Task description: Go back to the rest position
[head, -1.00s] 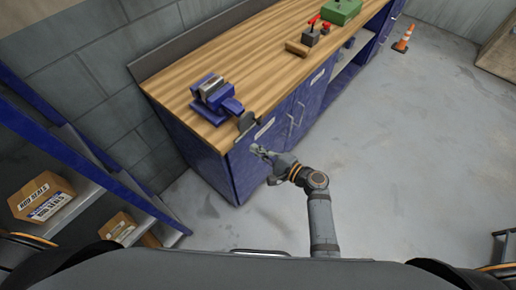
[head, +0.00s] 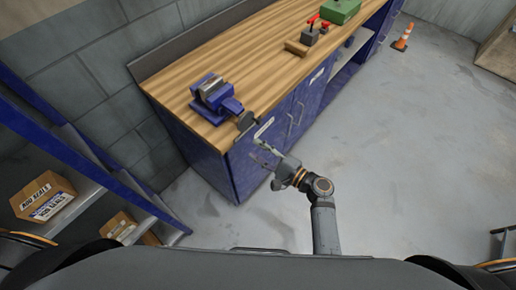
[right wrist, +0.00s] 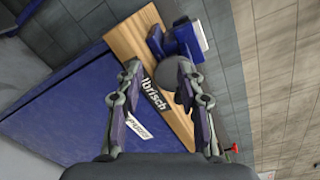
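My right gripper (head: 258,150) is in front of the workbench's blue cabinet, near its left end. In the right wrist view its two fingers (right wrist: 156,72) are spread apart with nothing held between them. The right arm comes up from the bottom middle in the head view, bent at the wrist. My left gripper is in neither current view.
A wooden-topped workbench (head: 240,62) carries a blue vise (head: 213,93), also in the right wrist view (right wrist: 183,40), red-handled clamps (head: 311,32) and a green box (head: 341,11). Shelving with cartons (head: 43,196) stands left.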

